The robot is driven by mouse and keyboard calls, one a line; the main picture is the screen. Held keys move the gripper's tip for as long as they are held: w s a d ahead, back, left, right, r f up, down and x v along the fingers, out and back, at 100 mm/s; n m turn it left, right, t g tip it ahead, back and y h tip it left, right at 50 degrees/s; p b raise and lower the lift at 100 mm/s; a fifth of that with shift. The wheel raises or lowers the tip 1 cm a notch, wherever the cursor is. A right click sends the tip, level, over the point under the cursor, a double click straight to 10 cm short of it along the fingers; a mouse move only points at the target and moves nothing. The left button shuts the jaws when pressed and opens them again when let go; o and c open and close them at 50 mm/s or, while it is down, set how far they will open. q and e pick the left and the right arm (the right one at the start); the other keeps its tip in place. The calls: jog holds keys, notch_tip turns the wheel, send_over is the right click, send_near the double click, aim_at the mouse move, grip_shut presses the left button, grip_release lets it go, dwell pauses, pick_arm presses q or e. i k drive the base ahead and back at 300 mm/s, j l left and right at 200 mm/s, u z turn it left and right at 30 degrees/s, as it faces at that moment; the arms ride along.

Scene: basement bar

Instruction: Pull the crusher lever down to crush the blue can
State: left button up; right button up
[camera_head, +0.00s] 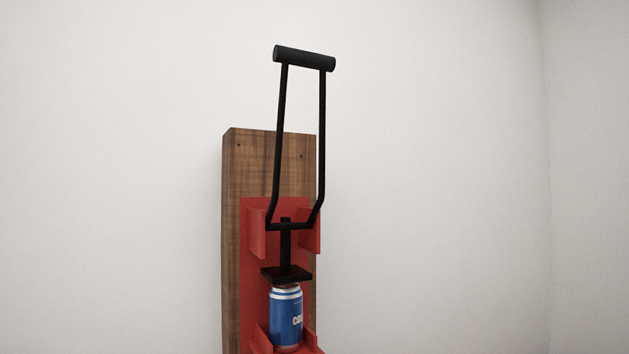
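The crusher lever (322,140) is a black two-bar frame that stands raised, with a thick black grip (304,58) across its top. Its lower end joins a black press plate (287,274) between red brackets. The blue can (285,318) stands upright just below the plate, on the red base of the crusher. The can has a silver top rim and white lettering, and looks uncrushed. I cannot tell whether the plate touches the can. Neither of my grippers is in view.
The crusher's red frame (254,290) is fixed to a wooden board (247,180) on a pale wall (120,180). A wall corner runs down at the right. The space around the lever and grip is clear. The board's lower end is cut off by the picture edge.

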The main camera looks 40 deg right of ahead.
aim_at(286, 56)
jog(key=k+l+z, duration=0.1)
jog(key=z, duration=0.35)
jog(key=l+z, duration=0.15)
jog(key=z, duration=0.3)
